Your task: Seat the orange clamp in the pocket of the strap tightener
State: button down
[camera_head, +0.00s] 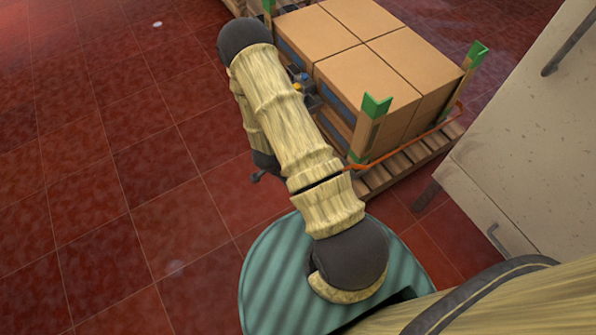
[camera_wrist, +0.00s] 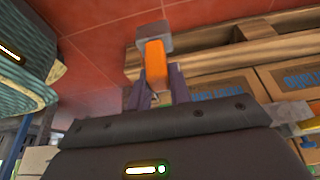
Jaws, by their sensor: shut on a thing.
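The orange clamp (camera_wrist: 156,60) stands between the two fingers of my gripper (camera_wrist: 158,84) in the wrist view, and the fingers are shut on it. A grey block (camera_wrist: 153,38) sits at the clamp's far end; I cannot tell whether it belongs to the clamp. In the head view my own arm hides the clamp and most of the gripper.
Cardboard boxes (camera_head: 387,50) stand on a wooden pallet (camera_head: 385,178) with green-topped corner posts (camera_head: 376,106). An orange strap (camera_head: 410,143) runs low around the load. A pale cabinet (camera_head: 535,150) stands close on the right.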

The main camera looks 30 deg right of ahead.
dwell(0.4)
jog(key=shift+w+r, duration=0.3)
jog(key=w+a+r+n+t+y+p, duration=0.1)
jog(key=w+a+r+n, duration=0.1)
jog(key=r+n, duration=0.3)
jog(key=w+a+r+n+t+y+p, duration=0.1)
jog(key=w+a+r+n+y+p, duration=0.1)
jog(key=w+r+n, duration=0.3)
jog(key=w+a+r+n+t+y+p, duration=0.1)
jog(key=w+a+r+n+t+p, duration=0.1)
jog(key=r+n, duration=0.5)
notch_tip(320, 180, up, 5)
jog(key=shift+w+a+f+y, duration=0.15)
jog(key=shift+w+a+y, duration=0.2)
jog(key=shift+w, duration=0.35)
